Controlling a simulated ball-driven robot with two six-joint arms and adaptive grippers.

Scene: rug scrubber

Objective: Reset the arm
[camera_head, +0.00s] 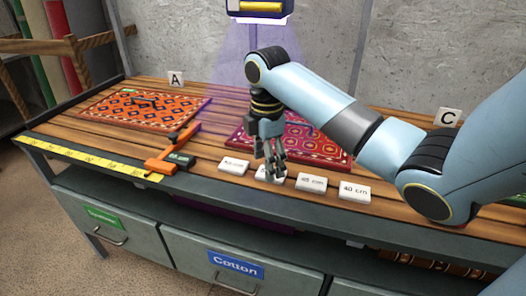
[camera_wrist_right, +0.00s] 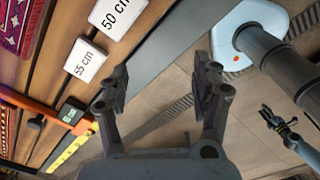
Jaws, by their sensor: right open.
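My right arm (camera_head: 320,105) reaches in from the right in the head view. Its gripper (camera_head: 270,172) points down near the bench's front edge, in front of part of a white card in the card row. In the right wrist view the gripper (camera_wrist_right: 160,90) has its two fingers wide apart, with nothing between them. That view looks past the bench edge to the floor. A small dark gripper (camera_wrist_right: 278,122) on a light blue arm, seemingly my left one, hangs over the floor at right. Its jaw state is too small to tell.
White cards, 55 cm (camera_wrist_right: 85,60) and 50 cm (camera_wrist_right: 118,16) among them, line the front. An orange caliper (camera_head: 173,150) and yellow ruler (camera_head: 95,160) lie left. Patterned rugs lie left (camera_head: 145,120) and centre (camera_head: 322,148), the latter under a lit scanner (camera_head: 260,10).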

